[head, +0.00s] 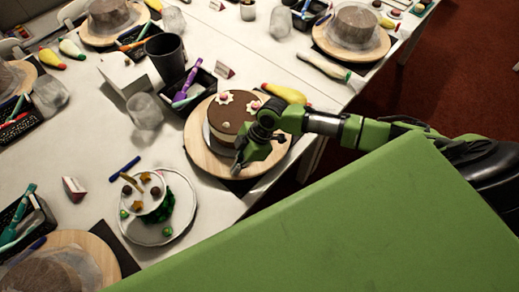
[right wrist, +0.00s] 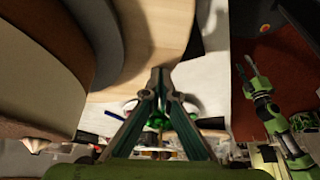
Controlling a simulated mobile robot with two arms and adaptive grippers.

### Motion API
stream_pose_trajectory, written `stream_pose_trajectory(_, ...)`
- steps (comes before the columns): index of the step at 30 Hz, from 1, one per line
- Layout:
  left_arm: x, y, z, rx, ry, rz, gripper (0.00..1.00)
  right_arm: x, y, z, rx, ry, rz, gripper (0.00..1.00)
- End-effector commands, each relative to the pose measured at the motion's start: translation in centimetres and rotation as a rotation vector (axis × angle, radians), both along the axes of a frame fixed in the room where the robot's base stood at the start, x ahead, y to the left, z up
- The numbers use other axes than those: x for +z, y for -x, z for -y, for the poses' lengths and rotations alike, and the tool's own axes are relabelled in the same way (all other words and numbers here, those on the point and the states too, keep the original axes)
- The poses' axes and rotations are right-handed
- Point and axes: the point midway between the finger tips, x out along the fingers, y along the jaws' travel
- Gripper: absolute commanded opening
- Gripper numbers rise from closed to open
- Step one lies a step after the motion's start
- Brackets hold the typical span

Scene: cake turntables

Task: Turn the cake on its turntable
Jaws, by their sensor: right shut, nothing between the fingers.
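The cake (head: 228,112) has a brown top, pale sides and small decorations. It sits on a round wooden turntable (head: 201,158) in the middle of the head view. My right gripper (head: 238,168) is low at the cake's near right side, over the turntable's near part. Its fingers are shut and empty. In the right wrist view, the cake (right wrist: 35,70) fills the left side, beside the fingertips (right wrist: 160,72), which overlap the turntable's pale wood (right wrist: 165,25). Contact cannot be made out. Another green arm of mine, ending in my left gripper (right wrist: 242,67), shows small at the right there; its jaws are unclear.
A plate (head: 172,232) with a small dish and green items stands near the table's front edge. A clear glass (head: 146,112), a dark mug (head: 166,55) and a black tool tray (head: 200,84) stand left of and behind the turntable. A piping bag (head: 284,92) lies behind.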

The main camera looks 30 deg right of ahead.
Motion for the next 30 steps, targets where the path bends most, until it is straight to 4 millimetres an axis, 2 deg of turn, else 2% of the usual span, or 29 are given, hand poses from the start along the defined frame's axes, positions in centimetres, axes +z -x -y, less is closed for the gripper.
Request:
stream_pose_trajectory(5, 0.0, 0.0, 0.0, 0.0, 0.0, 0.0, 0.37, -0.1, 0.1, 0.5, -0.002, 0.002, -0.001, 0.0)
stream_pose_trajectory(13, 0.3, 0.0, 0.0, 0.0, 0.0, 0.0, 0.37, -0.1, 1.2, 4.3, -0.003, 0.004, -0.002, 0.0)
stream_pose_trajectory(18, 0.2, 0.0, 0.0, 0.0, 0.0, 0.0, 0.37, -0.2, 1.6, 5.9, -0.001, 0.002, -0.001, 0.0)
stream_pose_trajectory(30, 0.1, 0.0, 0.0, 0.001, 0.0, 0.0, 0.37, -0.2, 1.6, 6.3, -0.001, 0.001, -0.001, 0.0)
